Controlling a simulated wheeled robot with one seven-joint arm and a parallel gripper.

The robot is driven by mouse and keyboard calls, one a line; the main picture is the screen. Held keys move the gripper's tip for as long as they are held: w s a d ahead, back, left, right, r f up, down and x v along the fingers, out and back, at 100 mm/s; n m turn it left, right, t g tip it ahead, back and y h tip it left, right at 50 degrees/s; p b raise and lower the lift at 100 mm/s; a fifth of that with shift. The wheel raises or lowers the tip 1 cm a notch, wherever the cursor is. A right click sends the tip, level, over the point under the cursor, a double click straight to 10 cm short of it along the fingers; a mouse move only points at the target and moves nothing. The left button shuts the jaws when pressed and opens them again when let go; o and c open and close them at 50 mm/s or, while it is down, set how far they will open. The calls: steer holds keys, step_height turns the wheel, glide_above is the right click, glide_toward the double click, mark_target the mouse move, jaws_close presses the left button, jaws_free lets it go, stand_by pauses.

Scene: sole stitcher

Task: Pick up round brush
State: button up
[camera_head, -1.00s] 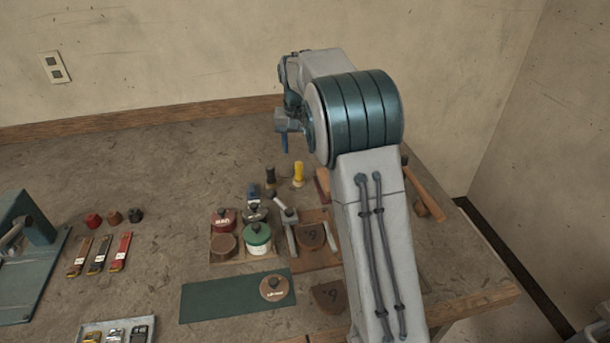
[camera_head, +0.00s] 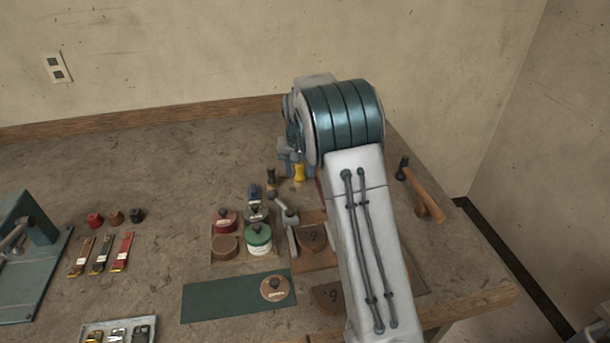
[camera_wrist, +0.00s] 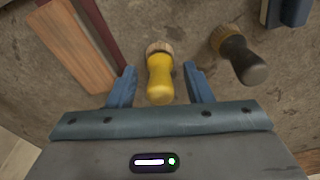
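A short brush with a yellow handle (camera_wrist: 160,84) and a tan bristle end stands on the bench; it also shows in the head view (camera_head: 299,173). A similar brush with a dark handle (camera_wrist: 240,58) stands to its right in the wrist view, and to its left in the head view (camera_head: 271,177). My gripper (camera_wrist: 160,86) is open, with one blue finger on each side of the yellow-handled brush and a gap on both sides. In the head view my gripper (camera_head: 292,165) is partly hidden behind my arm.
A wooden strip (camera_wrist: 70,45) lies left of the fingers in the wrist view.

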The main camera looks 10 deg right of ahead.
mark_target(302, 164)
steer(key=c, duration=0.8)
steer(key=shift+r, duration=0.45)
steer(key=r, duration=0.3)
steer(key=shift+s+d+r, duration=0.1)
steer(key=shift+d+r, duration=0.25)
steer(key=s+d+r, duration=0.2)
steer(key=d, duration=0.1)
steer(key=s+d+r+b, duration=0.1)
steer(key=d+r, duration=0.1)
steer(key=d, duration=0.1)
steer(key=s+d+r, duration=0.2)
steer(key=d, duration=0.1)
steer(key=shift+s+d+r, duration=0.2)
steer(key=shift+s+d, duration=0.05)
steer(key=shift+s, duration=0.05)
